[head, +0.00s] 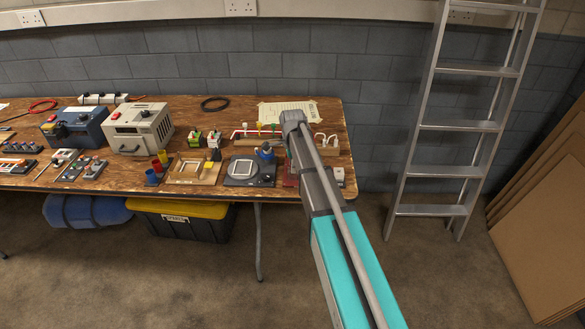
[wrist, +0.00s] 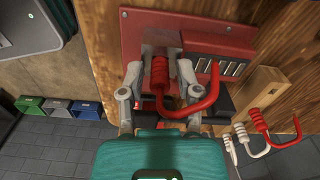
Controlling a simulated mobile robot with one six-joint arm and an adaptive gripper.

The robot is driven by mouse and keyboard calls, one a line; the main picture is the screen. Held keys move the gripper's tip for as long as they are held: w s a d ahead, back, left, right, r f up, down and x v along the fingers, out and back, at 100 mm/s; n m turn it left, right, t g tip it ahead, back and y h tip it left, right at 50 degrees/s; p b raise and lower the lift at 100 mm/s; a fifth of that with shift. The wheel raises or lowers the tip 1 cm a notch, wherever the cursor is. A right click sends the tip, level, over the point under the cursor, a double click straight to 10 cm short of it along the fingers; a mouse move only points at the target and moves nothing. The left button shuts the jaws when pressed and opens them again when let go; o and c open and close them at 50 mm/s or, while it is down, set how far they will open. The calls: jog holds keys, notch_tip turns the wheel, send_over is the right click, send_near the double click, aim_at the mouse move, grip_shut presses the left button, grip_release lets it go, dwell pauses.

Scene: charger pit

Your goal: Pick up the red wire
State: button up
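A red wire (wrist: 186,107) with a ribbed grip is in the wrist view. Its ribbed end sits at a grey block (wrist: 160,38) on a red panel (wrist: 205,22), and its free end curves right and up. My gripper (wrist: 160,84) has one grey finger on each side of the ribbed part, with space visible between the fingers and it. A second red wire (wrist: 275,134) hangs at a wooden holder (wrist: 262,88) to the right. In the head view my arm hides the gripper and most of the panel.
White hooked wires (wrist: 250,143) hang beside the second red wire. The wooden table (head: 237,193) is crowded with a blue box (head: 75,128), a beige box (head: 140,128) and small trays. A ladder (head: 455,125) stands right of the table, with open floor in front.

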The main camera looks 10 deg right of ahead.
grip_shut()
jog(key=shift+r, duration=0.15)
notch_tip(320, 180, up, 3)
jog(key=p, duration=0.3)
jog(key=s+r+p, duration=0.9)
jog(key=s+p, duration=0.1)
jog(key=s, duration=0.4)
jog(key=shift+a+r, duration=0.15)
jog(key=shift+r, duration=0.25)
